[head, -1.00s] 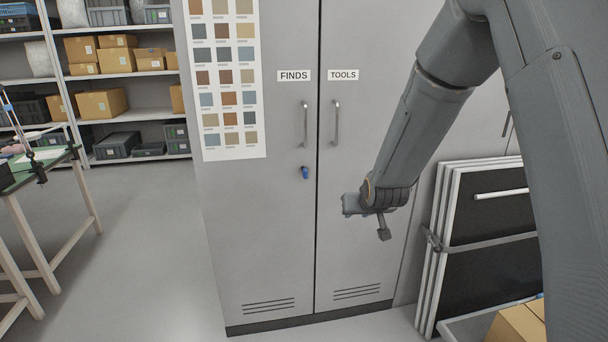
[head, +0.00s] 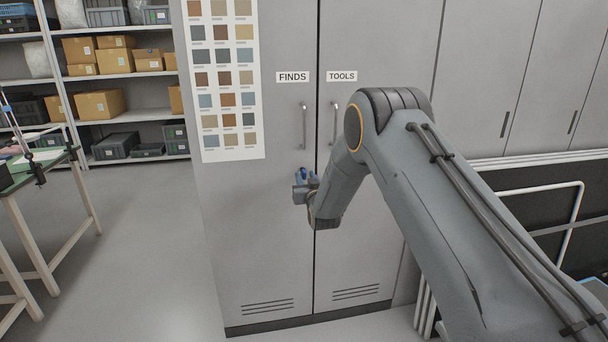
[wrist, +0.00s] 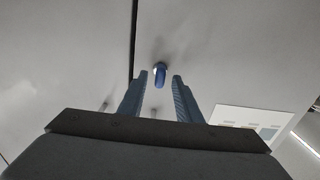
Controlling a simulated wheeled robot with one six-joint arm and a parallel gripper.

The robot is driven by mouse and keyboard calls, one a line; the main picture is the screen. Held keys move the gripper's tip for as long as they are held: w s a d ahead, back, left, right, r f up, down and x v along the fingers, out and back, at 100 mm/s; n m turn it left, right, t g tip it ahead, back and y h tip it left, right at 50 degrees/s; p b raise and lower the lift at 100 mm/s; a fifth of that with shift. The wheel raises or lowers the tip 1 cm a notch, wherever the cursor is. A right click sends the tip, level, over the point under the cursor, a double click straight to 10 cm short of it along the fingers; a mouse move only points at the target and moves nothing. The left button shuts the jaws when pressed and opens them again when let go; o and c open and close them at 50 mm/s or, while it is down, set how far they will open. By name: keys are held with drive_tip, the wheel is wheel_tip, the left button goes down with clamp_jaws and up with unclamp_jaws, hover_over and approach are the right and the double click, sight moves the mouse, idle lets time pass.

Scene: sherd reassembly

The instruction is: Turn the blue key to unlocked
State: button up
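The blue key (head: 303,173) sits in the lock on the left cabinet door, marked FINDS, below that door's handle. In the wrist view the key (wrist: 160,77) lies just ahead of and between the two fingers. My gripper (wrist: 161,80) is open, with a finger on each side and a gap to the key. In the head view my gripper (head: 307,180) is close to the door at the key and partly covers it. The key's exact turn angle is hard to tell.
The FINDS door (head: 265,230) and TOOLS door (head: 345,270) are shut, with vertical handles (head: 304,125) above the key. A colour chart (head: 228,80) hangs on the left. Shelves with boxes (head: 97,103) and a workbench (head: 45,170) stand farther left. The floor before the cabinet is clear.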

sight(305, 176)
drive_tip(key=shift+x, duration=1.6)
clamp_jaws()
